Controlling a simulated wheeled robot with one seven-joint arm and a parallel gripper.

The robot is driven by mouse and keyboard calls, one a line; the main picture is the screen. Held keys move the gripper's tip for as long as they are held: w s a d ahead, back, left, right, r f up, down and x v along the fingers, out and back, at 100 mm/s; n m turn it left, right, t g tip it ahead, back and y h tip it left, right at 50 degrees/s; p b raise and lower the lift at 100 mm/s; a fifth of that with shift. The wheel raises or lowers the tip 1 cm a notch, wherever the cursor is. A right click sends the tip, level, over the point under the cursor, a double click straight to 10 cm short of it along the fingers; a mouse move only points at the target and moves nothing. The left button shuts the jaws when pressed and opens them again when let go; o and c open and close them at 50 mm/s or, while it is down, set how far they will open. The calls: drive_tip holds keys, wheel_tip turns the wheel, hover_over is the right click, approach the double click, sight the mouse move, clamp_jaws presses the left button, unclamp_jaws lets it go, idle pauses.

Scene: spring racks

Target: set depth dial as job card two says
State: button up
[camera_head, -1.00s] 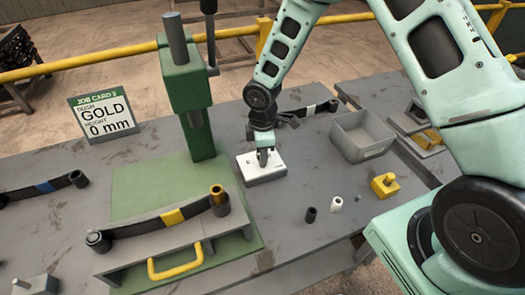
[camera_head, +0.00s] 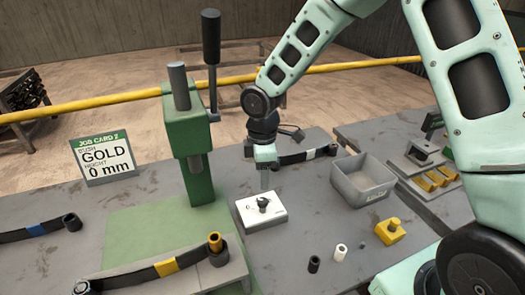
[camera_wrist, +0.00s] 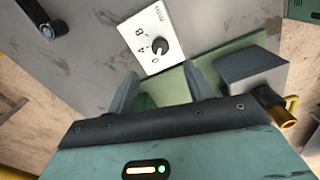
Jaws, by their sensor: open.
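The depth dial is a white plate (camera_head: 261,211) with a black knob (camera_head: 263,202), lying on the bench right of the green press. In the wrist view the dial plate (camera_wrist: 150,36) shows the marks 0, 4, 8 and "mm" around the knob (camera_wrist: 160,46). The knob's pointer is too small to read surely. My gripper (camera_head: 264,180) is above the dial, apart from it. In the wrist view my gripper (camera_wrist: 163,88) has its two fingers apart with nothing between them. Job card 2 (camera_head: 104,158) reads bush GOLD, height 0 mm.
The green press (camera_head: 188,130) stands left of the dial. A leaf spring with a yellow band (camera_head: 167,267) and gold bush lies in front. A grey bin (camera_head: 363,184), a yellow block (camera_head: 389,231), and small black (camera_head: 314,264) and white (camera_head: 341,252) bushes are to the right.

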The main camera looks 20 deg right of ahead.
wheel_tip(320, 180, up, 8)
drive_tip(key=shift+b, duration=0.3)
idle(0.3)
drive_tip(key=s+a+m, duration=0.3)
drive_tip(key=s, duration=1)
drive_tip(key=s+a+r+m+b, duration=0.1)
drive_tip(key=s+a+m, duration=0.2)
drive_tip(key=s, duration=1.1)
drive_tip(key=shift+a+r+m+y, duration=0.15)
drive_tip(key=shift+r+m+y, duration=0.15)
drive_tip(key=shift+m, duration=0.5)
